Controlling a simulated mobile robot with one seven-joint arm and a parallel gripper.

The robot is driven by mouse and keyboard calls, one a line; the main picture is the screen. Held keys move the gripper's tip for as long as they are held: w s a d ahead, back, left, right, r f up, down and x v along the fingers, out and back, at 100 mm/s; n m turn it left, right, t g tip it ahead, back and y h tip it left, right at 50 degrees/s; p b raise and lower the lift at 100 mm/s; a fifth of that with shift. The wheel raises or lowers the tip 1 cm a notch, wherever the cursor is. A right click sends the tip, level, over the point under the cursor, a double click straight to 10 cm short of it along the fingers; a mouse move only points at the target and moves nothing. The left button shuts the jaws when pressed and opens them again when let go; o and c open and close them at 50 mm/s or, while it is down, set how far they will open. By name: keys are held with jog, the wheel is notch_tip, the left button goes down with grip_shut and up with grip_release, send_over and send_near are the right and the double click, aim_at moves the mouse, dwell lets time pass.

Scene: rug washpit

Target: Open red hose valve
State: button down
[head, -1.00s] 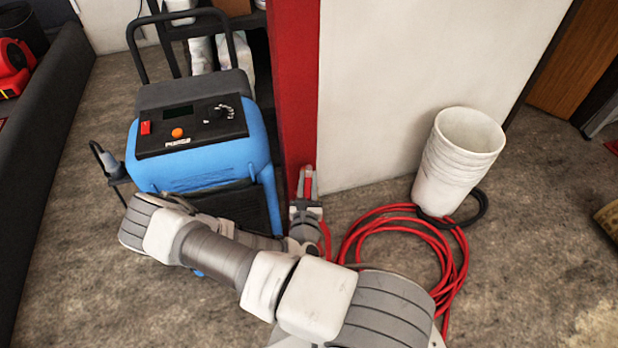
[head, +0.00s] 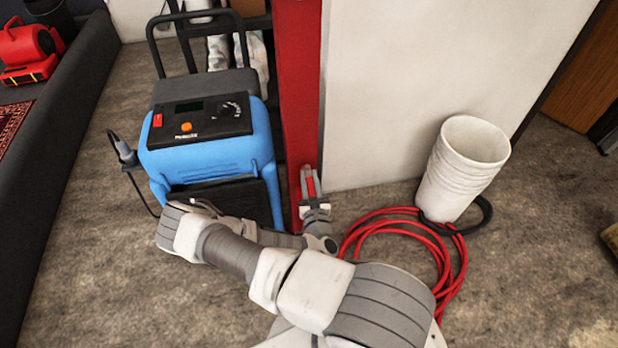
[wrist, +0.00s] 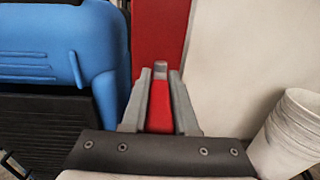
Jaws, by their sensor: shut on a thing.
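The red valve handle (wrist: 160,105) shows in the wrist view as a red bar between my two grey fingers, with a small grey tip (wrist: 160,67) beyond them. My gripper (wrist: 160,88) is shut on this handle. In the head view my gripper (head: 311,184) is at the foot of the red post, with a bit of red between the fingers. The red hose (head: 405,236) lies coiled on the floor just right of my gripper. The valve body and its pipe are hidden behind my gripper and wrist.
A blue machine (head: 210,145) stands close on the left of my arm. A red post (head: 298,80) and a white wall (head: 410,70) rise behind my gripper. A stack of white buckets (head: 462,165) stands right of the hose. Open carpet lies at the far right.

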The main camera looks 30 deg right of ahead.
jog(key=c, duration=0.7)
grip_release()
